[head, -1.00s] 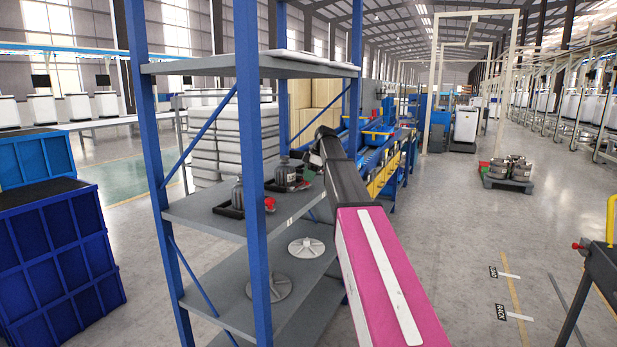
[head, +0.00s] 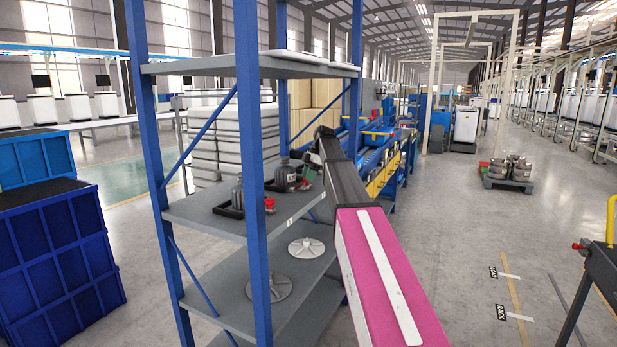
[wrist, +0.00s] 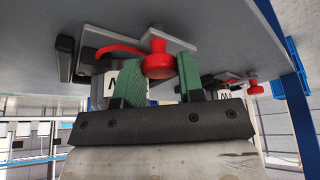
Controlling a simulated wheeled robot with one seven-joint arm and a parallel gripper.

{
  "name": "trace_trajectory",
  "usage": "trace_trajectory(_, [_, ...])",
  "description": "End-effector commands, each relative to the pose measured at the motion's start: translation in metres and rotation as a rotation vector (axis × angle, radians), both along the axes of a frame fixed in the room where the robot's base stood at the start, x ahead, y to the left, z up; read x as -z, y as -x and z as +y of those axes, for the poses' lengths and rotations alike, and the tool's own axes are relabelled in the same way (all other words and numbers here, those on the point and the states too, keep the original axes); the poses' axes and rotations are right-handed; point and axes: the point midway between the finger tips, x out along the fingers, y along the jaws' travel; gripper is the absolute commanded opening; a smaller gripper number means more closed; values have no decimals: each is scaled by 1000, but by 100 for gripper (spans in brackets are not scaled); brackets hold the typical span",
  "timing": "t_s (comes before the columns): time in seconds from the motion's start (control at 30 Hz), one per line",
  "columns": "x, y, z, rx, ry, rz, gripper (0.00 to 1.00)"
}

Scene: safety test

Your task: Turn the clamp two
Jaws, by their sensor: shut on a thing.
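A clamp with a red knob (wrist: 158,62) and a red lever is fixed to a grey plate in the wrist view. My gripper (wrist: 160,78) has green fingers, one on each side of the red knob, and is shut on it. A white label behind the fingers is partly hidden and I cannot read its number. A second clamp with a red knob (wrist: 254,86) sits further right, apart from my gripper. In the head view my gripper is mostly hidden behind my own arm, beside the far dark canister (head: 285,178). The near red knob (head: 269,204) stands clear of it.
The blue-post rack (head: 255,190) has a grey middle shelf (head: 185,212) holding the near dark canister (head: 237,193) on a black base. Two pale round discs (head: 306,247) lie on the shelf below. A rack post stands close to my arm. Floor to the right is open.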

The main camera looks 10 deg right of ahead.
Motion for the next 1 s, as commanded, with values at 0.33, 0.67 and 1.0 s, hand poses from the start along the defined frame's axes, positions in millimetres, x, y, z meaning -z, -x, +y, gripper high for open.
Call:
trace_trajectory(0.33, [0, 0, 0, 0, 0, 0, 60])
trace_trajectory(0.67, [-32, -4, -13, 1, 1, -2, 60])
trace_trajectory(1.0, [-86, -7, -35, 0, 1, -1, 60])
